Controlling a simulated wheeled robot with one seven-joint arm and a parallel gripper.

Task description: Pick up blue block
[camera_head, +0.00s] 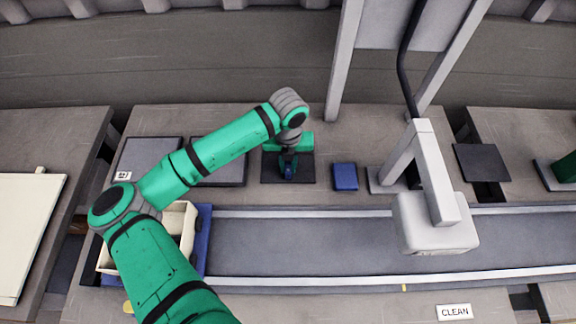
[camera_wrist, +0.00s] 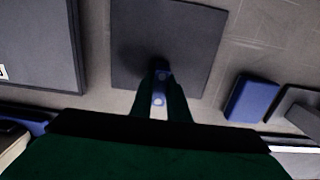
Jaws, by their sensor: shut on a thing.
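My gripper (camera_head: 288,173) is over a dark square pad (camera_head: 306,174) on the table, pointing down. In the wrist view my gripper (camera_wrist: 160,98) is shut on a small blue block (camera_wrist: 159,88) with pale round spots. The fingers hide its sides. In the head view only a bit of blue shows between the fingers. I cannot tell whether it touches the pad. A flat blue slab (camera_head: 345,177) lies on the table to the right of the pad, apart from my gripper; it also shows in the wrist view (camera_wrist: 252,98).
Two dark panels (camera_head: 152,158) lie left of the pad. A conveyor (camera_head: 300,243) runs in front. A cream bin (camera_head: 186,228) stands on a blue base at its left end. A white arched fixture (camera_head: 434,190) rises at the right, with another dark pad (camera_head: 481,162) beyond.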

